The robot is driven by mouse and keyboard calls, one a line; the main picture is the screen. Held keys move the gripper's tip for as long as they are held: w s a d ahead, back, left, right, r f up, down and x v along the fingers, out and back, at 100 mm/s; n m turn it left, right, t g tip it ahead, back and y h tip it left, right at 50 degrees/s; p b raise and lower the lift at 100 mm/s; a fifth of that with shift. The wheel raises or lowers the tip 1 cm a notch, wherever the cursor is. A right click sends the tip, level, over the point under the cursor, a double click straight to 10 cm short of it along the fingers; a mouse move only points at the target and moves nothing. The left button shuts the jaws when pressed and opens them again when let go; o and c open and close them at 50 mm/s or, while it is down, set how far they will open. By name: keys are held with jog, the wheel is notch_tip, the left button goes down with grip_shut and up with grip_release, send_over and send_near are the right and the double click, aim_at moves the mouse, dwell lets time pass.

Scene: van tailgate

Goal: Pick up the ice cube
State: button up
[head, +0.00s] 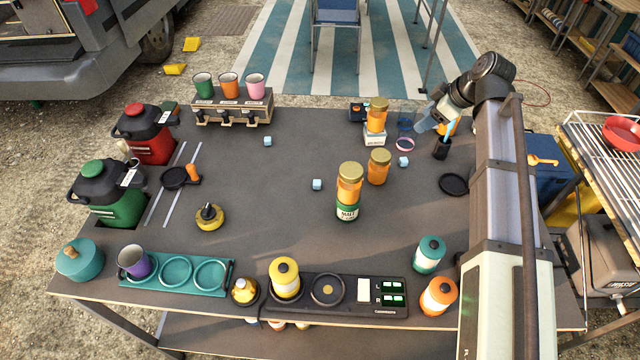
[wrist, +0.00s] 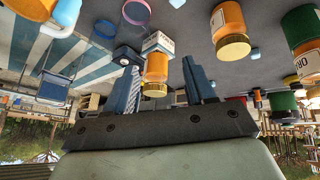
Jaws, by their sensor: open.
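Three small pale-blue ice cubes lie apart on the dark table in the head view: one at the back left (head: 267,141), one near the middle (head: 318,184) left of the jars, and one at the right (head: 404,161) below a pink ring. Small pale cubes also show in the wrist view, one at the top (wrist: 177,3) and one at the right (wrist: 255,54). My gripper (head: 422,122) is above the table's back right, apart from the cubes. In the wrist view its two fingers (wrist: 161,72) are spread with nothing held between them.
A jar on a white box (head: 375,135), another orange jar (head: 378,167) and a jar stacked on a green-labelled tin (head: 347,210) stand mid-right. A black pen cup (head: 441,149) is beside my gripper. A cup rack (head: 232,108) stands at the back left. The table's centre is mostly clear.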

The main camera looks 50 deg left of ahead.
jog(key=s+a+f+n+g+h, duration=0.1)
jog(key=s+a+n+h, duration=0.2)
jog(key=s, duration=0.8)
jog(key=s+a+n+g, duration=0.2)
jog(key=s+a, duration=0.3)
jog(key=s, duration=0.6)
send_near(317, 182)
jog(key=shift+s+x, duration=0.25)
jog(key=shift+x, duration=0.9)
jog(key=shift+w+x, duration=0.1)
jog(key=shift+x, duration=1.45)
jog(key=shift+w+x, duration=0.15)
jog(key=shift+x, duration=1.4)
jog(key=shift+f, duration=0.1)
grip_shut()
